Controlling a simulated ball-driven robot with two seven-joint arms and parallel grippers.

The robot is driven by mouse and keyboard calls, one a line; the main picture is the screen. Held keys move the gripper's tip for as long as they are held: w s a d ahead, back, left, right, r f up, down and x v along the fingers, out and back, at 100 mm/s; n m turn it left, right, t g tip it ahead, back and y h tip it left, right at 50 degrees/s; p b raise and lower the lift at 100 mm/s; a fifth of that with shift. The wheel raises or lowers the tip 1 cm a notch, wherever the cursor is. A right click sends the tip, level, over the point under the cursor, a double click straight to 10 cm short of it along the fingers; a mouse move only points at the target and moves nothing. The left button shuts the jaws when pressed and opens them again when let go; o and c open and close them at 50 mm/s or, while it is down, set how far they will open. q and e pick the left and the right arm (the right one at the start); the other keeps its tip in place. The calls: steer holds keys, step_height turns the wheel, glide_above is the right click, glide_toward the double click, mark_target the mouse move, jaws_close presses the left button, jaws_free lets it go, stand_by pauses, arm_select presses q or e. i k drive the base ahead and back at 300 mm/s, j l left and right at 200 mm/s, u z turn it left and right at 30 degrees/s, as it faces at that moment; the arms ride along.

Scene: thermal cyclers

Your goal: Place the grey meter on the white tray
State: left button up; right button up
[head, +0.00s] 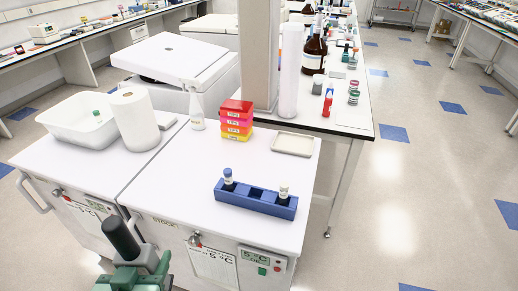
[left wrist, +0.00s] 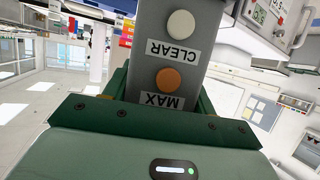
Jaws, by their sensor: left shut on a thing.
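The grey meter (left wrist: 184,60) fills the middle of the left wrist view, with a white CLEAR button and an orange MAX button, its lettering upside down. My left gripper (head: 141,264) is shut on it, with green jaw parts at both sides. In the head view the meter (head: 121,236) shows as a dark, upright rounded shape above the gripper, at the lower left in front of the white cabinets. A shallow off-white tray (head: 293,144) lies empty on the right cabinet top, behind the blue rack and well away from the gripper. My right gripper is not in view.
A blue rack (head: 256,199) with two small bottles stands near the cabinet's front edge. Coloured tip boxes (head: 236,120) and a white bottle (head: 196,108) stand behind. A paper roll (head: 136,118) and deep white tub (head: 81,130) are at left. The cabinet top's front left is clear.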

mark_target(294, 145)
steer(key=l, duration=0.95)
steer(key=i+l, duration=0.15)
steer(key=l, duration=0.85)
steer(key=i+l, duration=0.4)
steer(key=i, duration=0.2)
steer(key=i+l+u, duration=0.1)
steer(key=i+l, duration=0.35)
steer(key=i, duration=0.15)
